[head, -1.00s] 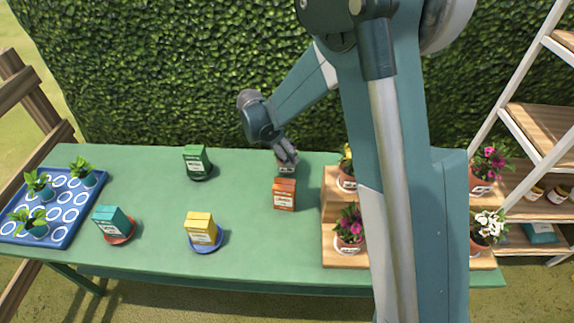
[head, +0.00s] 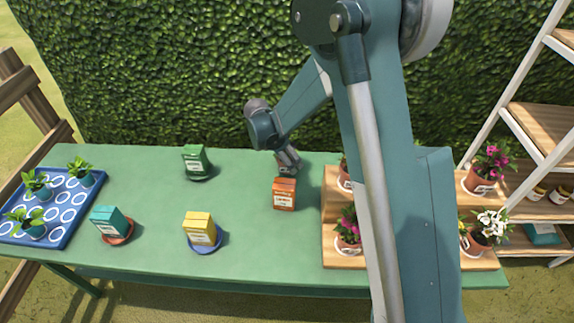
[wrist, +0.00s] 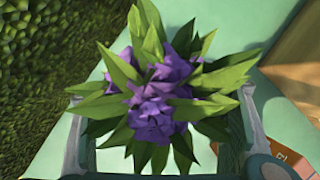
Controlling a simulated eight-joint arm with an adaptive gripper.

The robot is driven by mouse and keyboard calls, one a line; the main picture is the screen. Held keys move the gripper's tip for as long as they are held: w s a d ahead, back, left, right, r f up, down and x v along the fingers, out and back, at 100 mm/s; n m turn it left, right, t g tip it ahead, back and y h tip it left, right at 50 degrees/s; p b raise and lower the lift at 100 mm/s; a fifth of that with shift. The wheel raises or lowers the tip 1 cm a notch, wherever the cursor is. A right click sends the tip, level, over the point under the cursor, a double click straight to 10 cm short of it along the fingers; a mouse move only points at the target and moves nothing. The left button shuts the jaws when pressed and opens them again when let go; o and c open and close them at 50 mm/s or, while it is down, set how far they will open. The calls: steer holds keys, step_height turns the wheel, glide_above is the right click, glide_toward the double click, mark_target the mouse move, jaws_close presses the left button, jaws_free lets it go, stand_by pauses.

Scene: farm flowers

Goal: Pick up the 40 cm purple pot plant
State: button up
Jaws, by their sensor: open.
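The purple-flowered plant (wrist: 160,95) fills the middle of the wrist view, with long green leaves spreading around purple blooms. Its pot is hidden beneath the leaves, so I cannot read its height. My gripper (wrist: 162,120) is open, with one finger left of the plant and the other right of it. Some leaves overlap the fingers, and I cannot tell whether they touch. In the head view my gripper (head: 289,162) hangs over the back middle of the green table (head: 150,180). I cannot make out the purple plant there.
An orange packet (head: 284,193) stands just in front of my gripper. Green (head: 195,160), yellow (head: 200,228) and teal (head: 110,222) packets stand to the left. A wooden stepped stand (head: 330,200) with potted flowers is on the right. The hedge (head: 200,70) rises behind.

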steer(key=shift+c, duration=0.3)
steer(key=c, duration=1.2)
steer(key=shift+o, duration=0.2)
steer(key=shift+r, duration=0.1)
steer(key=shift+r+p, duration=1.05)
steer(key=shift+r, duration=3.9)
